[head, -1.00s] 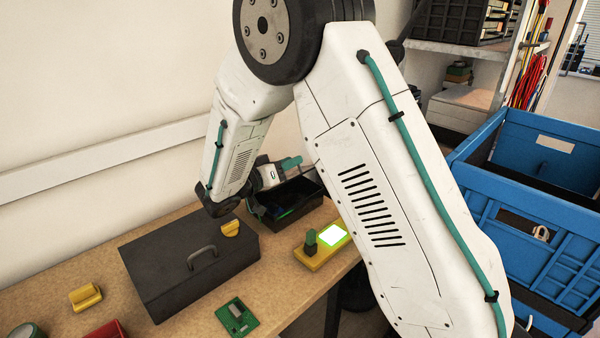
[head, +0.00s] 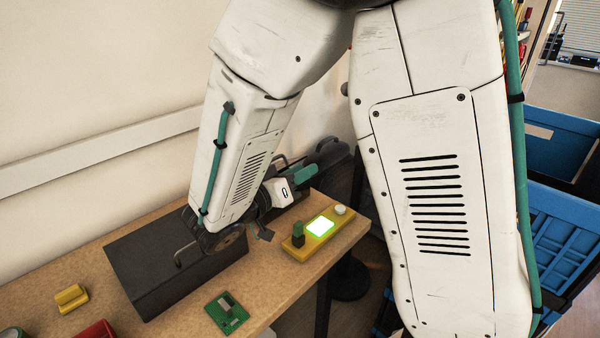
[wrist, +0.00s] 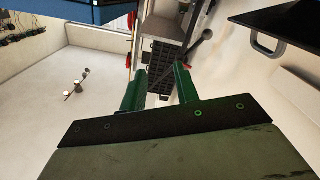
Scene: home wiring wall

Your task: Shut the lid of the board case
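A closed dark grey box with a handle (head: 160,285) lies on the bench at left. I cannot say for sure which is the board case. A dark panel with a handle (wrist: 275,18) is at upper right there, clear of the fingers, possibly a lid.
A yellow unit with a lit green screen (head: 298,252) stands near the bench's right end. A green circuit board (head: 227,312) lies at the front edge. A yellow block (head: 70,298) and a red item (head: 95,332) are at left. Blue crates (head: 565,235) stand at right.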

